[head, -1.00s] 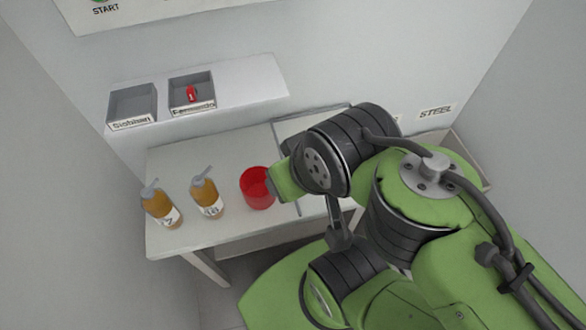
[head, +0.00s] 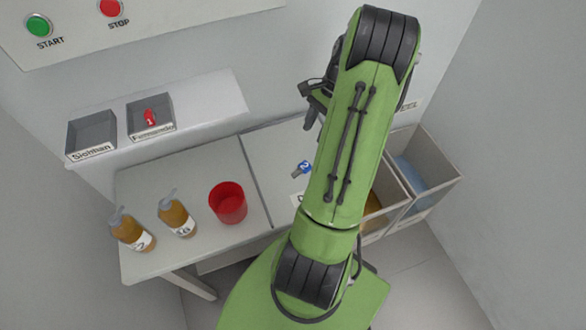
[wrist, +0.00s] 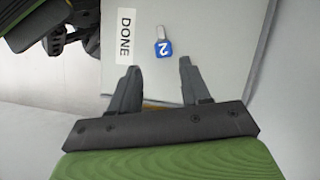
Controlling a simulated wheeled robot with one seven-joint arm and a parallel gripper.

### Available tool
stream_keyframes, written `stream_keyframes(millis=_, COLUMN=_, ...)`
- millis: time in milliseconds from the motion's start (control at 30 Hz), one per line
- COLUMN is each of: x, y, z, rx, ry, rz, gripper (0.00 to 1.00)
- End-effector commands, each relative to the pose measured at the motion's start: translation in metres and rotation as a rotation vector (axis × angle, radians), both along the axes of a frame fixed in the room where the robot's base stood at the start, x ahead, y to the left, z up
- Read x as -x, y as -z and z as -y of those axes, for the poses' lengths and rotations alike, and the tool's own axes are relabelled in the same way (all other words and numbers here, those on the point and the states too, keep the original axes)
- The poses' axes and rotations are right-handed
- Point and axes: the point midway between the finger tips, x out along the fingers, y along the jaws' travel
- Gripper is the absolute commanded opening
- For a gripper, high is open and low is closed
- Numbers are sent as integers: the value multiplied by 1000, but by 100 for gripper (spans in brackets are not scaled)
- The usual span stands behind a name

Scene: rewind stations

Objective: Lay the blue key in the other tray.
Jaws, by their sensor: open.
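The blue key (head: 302,168), with a tag numbered 2, lies on the right part of the table, beside the DONE label (wrist: 125,37). It also shows in the wrist view (wrist: 163,47), just beyond my fingertips. My gripper (wrist: 160,80) is open and empty, apart from the key. In the head view my gripper (head: 312,100) is partly hidden by my arm. Two grey trays sit on the shelf: the left tray (head: 92,137), labelled Siohhan or similar, looks empty. The right tray (head: 172,107), labelled Fernando or similar, holds a red key (head: 150,117).
A red cup (head: 228,203) and two amber pump bottles (head: 177,217) (head: 131,230) stand on the left part of the table (head: 150,180). Bins (head: 435,190) stand at the right. START (head: 38,26) and STOP (head: 110,7) buttons are on the wall panel.

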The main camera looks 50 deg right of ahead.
Motion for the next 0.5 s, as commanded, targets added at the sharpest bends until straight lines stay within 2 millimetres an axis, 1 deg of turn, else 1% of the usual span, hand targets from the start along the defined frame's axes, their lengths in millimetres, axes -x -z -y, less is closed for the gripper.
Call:
stream_keyframes(millis=33, x=-1, y=13, z=-6, rx=-4, ry=-4, rz=-2, gripper=47)
stream_keyframes(millis=100, x=-3, y=31, z=-13, rx=-6, ry=-8, rz=-2, gripper=47)
stream_keyframes(millis=300, x=-8, y=76, z=-31, rx=-4, ry=-8, rz=-2, gripper=47)
stream_keyframes(millis=500, x=-10, y=98, z=-40, rx=-1, ry=-8, rz=-1, gripper=47)
